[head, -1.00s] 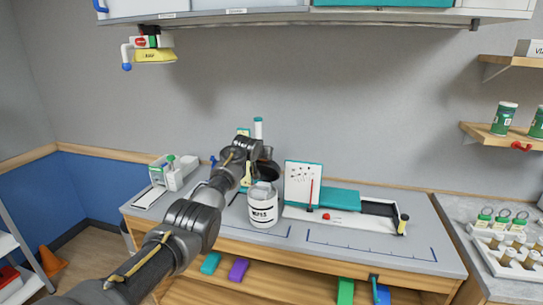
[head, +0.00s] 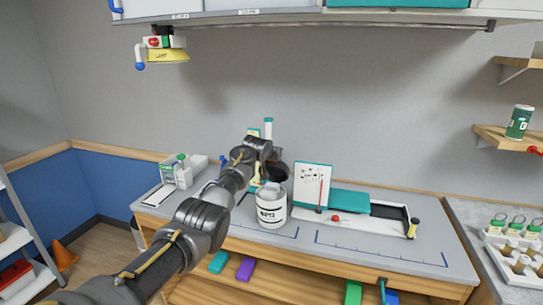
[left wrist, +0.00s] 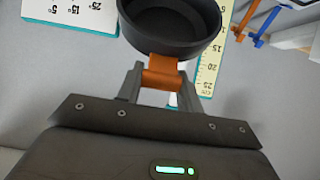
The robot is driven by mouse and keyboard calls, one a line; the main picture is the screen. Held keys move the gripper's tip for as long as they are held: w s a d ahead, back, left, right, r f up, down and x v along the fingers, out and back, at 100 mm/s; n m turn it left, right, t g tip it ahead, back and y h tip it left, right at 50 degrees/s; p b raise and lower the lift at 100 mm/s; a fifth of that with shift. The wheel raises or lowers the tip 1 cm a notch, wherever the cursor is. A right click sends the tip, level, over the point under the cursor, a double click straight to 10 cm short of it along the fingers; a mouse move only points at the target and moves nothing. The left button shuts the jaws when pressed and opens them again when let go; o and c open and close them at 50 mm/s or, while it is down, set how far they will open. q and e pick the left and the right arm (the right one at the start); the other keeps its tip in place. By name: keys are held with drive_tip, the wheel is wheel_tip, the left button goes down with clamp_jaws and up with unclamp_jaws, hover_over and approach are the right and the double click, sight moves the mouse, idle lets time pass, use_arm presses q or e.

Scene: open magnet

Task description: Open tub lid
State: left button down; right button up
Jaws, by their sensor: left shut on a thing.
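A white tub (head: 272,213) with black lettering stands on the grey bench in the head view. A black round hollow piece (head: 278,172) shows just behind it, partly covered by my left arm. In the left wrist view this dark piece (left wrist: 172,38) has a thick rim and an orange tab (left wrist: 161,72) at its near edge. My left gripper (left wrist: 160,79) is shut on the orange tab. I cannot tell whether the black piece is the tub's lid or a separate vessel. My left fingers are hard to make out in the head view. My right gripper is out of view.
A white board (head: 313,184) and a long white tray (head: 365,226) with a teal cover stand right of the tub. A white device (head: 180,172) is at the bench's left. A yellow ruler (left wrist: 212,60) is close to the black piece. The bench's front right is clear.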

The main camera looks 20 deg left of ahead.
use_arm(q)
drive_tip(key=shift+f, duration=0.4)
drive_tip(key=c, duration=0.9)
unclamp_jaws()
drive_tip(key=shift+s, duration=0.1)
drive_tip(key=shift+r, duration=0.1)
drive_tip(key=shift+b+v, duration=1.7)
drive_tip(key=shift+v, duration=3.6)
drive_tip(key=shift+r, duration=0.1)
